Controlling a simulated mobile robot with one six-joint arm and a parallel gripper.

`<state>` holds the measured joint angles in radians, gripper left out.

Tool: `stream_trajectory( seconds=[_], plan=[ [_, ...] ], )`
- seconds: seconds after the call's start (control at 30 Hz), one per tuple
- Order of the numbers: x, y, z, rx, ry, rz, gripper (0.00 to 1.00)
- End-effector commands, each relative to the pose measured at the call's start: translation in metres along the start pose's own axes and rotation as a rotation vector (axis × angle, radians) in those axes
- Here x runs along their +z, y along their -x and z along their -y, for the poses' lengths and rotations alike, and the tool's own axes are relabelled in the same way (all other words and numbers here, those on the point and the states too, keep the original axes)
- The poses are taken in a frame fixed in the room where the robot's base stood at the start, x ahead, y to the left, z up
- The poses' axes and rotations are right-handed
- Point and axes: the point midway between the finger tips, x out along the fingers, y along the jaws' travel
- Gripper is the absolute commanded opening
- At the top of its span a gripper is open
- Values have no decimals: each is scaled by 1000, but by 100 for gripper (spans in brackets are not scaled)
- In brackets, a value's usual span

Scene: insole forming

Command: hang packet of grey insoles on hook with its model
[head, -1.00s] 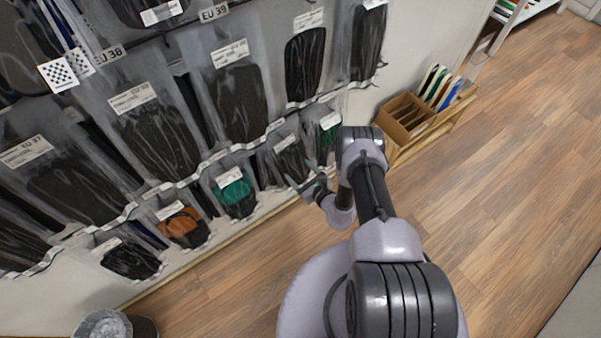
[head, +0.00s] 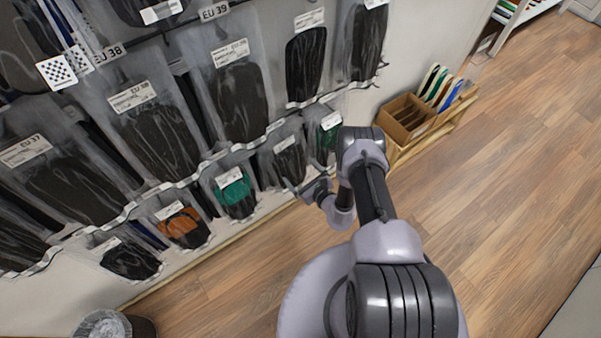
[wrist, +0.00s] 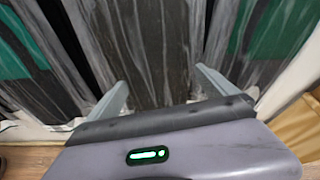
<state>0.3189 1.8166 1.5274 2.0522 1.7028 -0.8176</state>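A clear packet of dark grey insoles (head: 289,161) hangs in the bottom row of the wall display, between packets with green insoles. In the wrist view a dark grey packet (wrist: 152,50) hangs straight ahead, between and beyond my fingertips. My gripper (wrist: 162,88) is open, its two pale fingers wide apart, with nothing visibly pinched between them. In the head view my gripper (head: 308,188) is low in front of the bottom row, partly hidden by my wrist. The hook's model label cannot be read.
Green packets flank the grey one in the wrist view, left (wrist: 22,60) and right (wrist: 272,35). A packet with orange insoles (head: 183,226) hangs farther left. A bin (head: 112,327) is at lower left. The wooden floor at right is clear.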

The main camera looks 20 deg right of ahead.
Motion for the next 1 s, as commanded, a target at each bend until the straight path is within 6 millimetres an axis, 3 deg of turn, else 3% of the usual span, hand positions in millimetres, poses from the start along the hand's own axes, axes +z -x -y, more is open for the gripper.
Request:
stream_trajectory(
  seconds=[0.23,0.37,0.8,1.0],
  plan=[
    [0,2,0,0,0,-1,96],
    [2,19,1,-1,-1,-3,96],
    [4,148,2,-5,-5,-2,96],
    [1,173,1,-2,-1,-1,96]
  ],
)
